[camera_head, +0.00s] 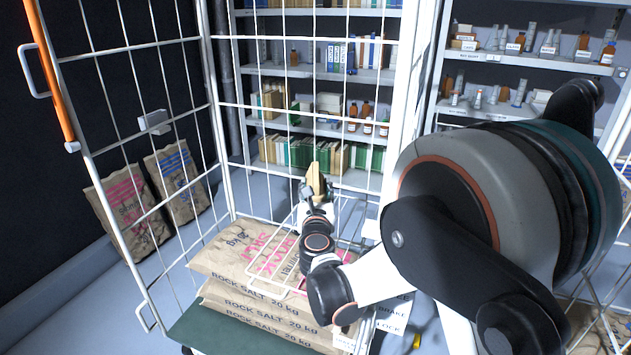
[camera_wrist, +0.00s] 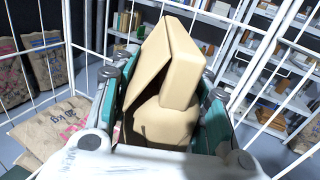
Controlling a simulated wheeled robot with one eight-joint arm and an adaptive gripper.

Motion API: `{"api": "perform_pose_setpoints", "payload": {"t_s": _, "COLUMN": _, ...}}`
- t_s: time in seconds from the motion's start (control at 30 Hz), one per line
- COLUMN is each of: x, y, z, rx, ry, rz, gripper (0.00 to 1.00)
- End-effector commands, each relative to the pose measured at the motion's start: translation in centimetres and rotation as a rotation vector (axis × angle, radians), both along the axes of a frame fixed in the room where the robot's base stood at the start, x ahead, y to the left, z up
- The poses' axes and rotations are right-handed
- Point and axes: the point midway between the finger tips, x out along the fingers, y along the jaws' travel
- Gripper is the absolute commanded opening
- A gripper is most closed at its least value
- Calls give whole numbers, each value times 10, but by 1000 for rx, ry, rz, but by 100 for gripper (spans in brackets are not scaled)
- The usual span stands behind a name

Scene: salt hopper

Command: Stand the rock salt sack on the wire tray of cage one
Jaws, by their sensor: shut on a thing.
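My gripper (camera_head: 314,188) is raised above a stack of flat rock salt sacks. It is shut on a plain tan, angular object (camera_wrist: 168,80), whose tip also shows in the head view (camera_head: 316,178). No print shows on it; I cannot tell whether it is a sack. The object stands up between the green-lined fingers (camera_wrist: 165,115). The top rock salt sack (camera_head: 225,250) lies flat with pink print. White wires of what looks like a tray (camera_head: 268,281) cross above it, partly hidden by my arm.
A white wire cage door (camera_head: 113,217) with an orange edge (camera_head: 52,72) stands at the left. Two paper sacks (camera_head: 127,212) lean on the dark wall behind it. Shelves (camera_head: 290,72) with books and bottles stand behind the cage. A green base (camera_head: 205,328) carries the stack.

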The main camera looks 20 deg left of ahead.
Motion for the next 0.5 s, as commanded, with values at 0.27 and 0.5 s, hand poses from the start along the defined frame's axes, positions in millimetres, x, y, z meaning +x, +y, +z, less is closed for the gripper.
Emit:
{"api": "perform_pose_setpoints", "payload": {"t_s": 0.27, "x": 0, "y": 0, "z": -32, "rx": -1, "ry": 0, "rz": 0, "gripper": 0}}
{"api": "perform_pose_setpoints", "payload": {"t_s": 0.5, "x": 0, "y": 0, "z": -43, "rx": -1, "ry": 0, "rz": 0, "gripper": 0}}
